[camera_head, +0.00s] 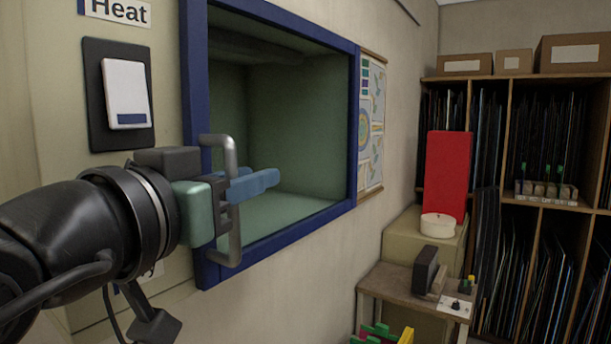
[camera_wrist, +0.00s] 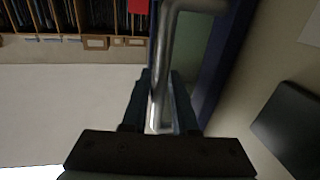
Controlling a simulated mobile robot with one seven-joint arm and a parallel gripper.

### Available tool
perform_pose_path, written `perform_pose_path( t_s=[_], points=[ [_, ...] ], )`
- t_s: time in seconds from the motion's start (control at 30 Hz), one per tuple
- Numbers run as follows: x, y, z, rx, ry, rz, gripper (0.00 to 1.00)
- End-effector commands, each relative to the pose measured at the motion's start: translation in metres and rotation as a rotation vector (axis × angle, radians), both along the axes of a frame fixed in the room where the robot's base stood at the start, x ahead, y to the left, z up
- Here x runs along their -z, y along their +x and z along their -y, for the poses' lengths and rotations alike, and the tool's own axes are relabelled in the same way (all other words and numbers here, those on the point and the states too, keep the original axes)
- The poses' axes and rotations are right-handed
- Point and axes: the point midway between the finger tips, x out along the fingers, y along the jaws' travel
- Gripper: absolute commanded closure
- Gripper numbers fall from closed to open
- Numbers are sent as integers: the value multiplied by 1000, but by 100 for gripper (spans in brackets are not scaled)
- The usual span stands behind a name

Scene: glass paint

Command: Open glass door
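The glass door (camera_head: 198,100) has a blue frame around a clear pane, and it looks flush with the wall. A green-walled hollow shows through it. A grey metal bar handle (camera_head: 232,155) stands upright on the left side of the frame. My gripper (camera_head: 252,186) is at the handle, with its blue fingers on either side of the bar. In the wrist view the handle (camera_wrist: 166,62) runs between the two dark fingers, which sit close against it. The exact contact is partly hidden.
A switch panel (camera_head: 124,95) is on the wall left of the door, under a "Heat" sign (camera_head: 118,10). A poster (camera_head: 371,125) hangs to the right. A small table (camera_head: 395,283) and shelves (camera_head: 490,75) stand at the right.

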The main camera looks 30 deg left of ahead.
Motion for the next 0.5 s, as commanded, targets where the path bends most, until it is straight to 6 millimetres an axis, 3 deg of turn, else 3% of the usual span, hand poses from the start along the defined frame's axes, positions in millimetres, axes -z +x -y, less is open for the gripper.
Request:
perform_pose_path(
  t_s=[0.33,0.5],
  points=[
    [0,5,0,0,1,-1,73],
    [0,4,0,0,1,0,100]
  ],
)
